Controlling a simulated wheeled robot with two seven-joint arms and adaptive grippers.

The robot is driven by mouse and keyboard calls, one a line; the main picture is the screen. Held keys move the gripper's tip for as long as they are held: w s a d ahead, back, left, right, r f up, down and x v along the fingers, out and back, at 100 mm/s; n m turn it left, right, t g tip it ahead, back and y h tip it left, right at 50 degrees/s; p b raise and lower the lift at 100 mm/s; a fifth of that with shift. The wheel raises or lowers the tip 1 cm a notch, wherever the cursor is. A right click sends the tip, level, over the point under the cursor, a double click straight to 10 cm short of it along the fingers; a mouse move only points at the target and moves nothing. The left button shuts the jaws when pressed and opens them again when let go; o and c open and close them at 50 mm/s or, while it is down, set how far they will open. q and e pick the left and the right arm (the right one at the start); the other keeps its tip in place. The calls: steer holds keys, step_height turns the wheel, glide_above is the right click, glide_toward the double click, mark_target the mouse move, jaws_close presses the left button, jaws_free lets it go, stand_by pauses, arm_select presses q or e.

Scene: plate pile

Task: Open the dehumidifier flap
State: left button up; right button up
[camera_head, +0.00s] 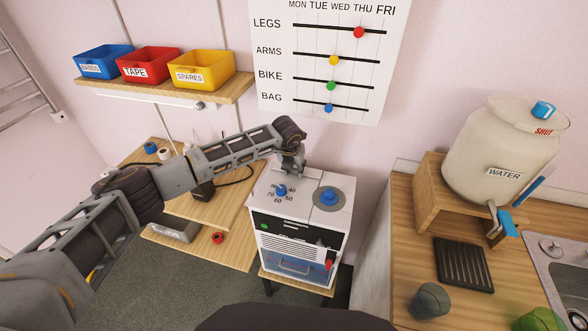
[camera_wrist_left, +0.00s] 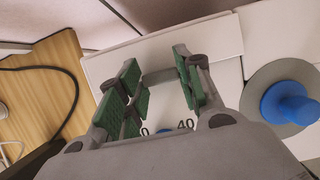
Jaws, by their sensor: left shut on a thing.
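The dehumidifier (camera_head: 300,222) is a white box with a dark front panel, a vent grille and a blue tank window low on its front. On its top are a blue dial (camera_head: 281,190) with numbers and a blue knob (camera_head: 328,196) on a grey disc. My left gripper (camera_head: 293,170) reaches down to the back of the top. In the left wrist view its green-padded fingers (camera_wrist_left: 158,78) are shut on a grey handle (camera_wrist_left: 160,74) at the pale top panel. The flap's edges are partly hidden by the gripper, and I cannot tell how far it is raised. My right gripper is not in view.
A wooden bench (camera_head: 228,242) stands to the left, with a black cable. A shelf (camera_head: 225,91) with blue, red and yellow bins and a wall chart (camera_head: 335,110) are behind. A counter (camera_head: 418,255) with a water tank (camera_head: 505,147) and sink is on the right.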

arm_select(q)
steer(key=shift+w+r, duration=0.1)
steer(key=shift+w, duration=0.05)
steer(key=shift+w+d+r+g+b, duration=0.1)
steer(key=shift+w+r+g+b, duration=0.1)
steer(key=shift+g+b, duration=0.3)
steer(key=shift+w+r+g+b, duration=0.2)
steer(key=shift+g+b, duration=0.2)
steer(key=shift+g, duration=0.2)
steer(key=o, duration=1)
steer(key=shift+s, duration=0.1)
steer(key=shift+s+f+t+p, duration=0.15)
steer(key=shift+t+p, duration=0.15)
steer(key=shift+p, duration=0.15)
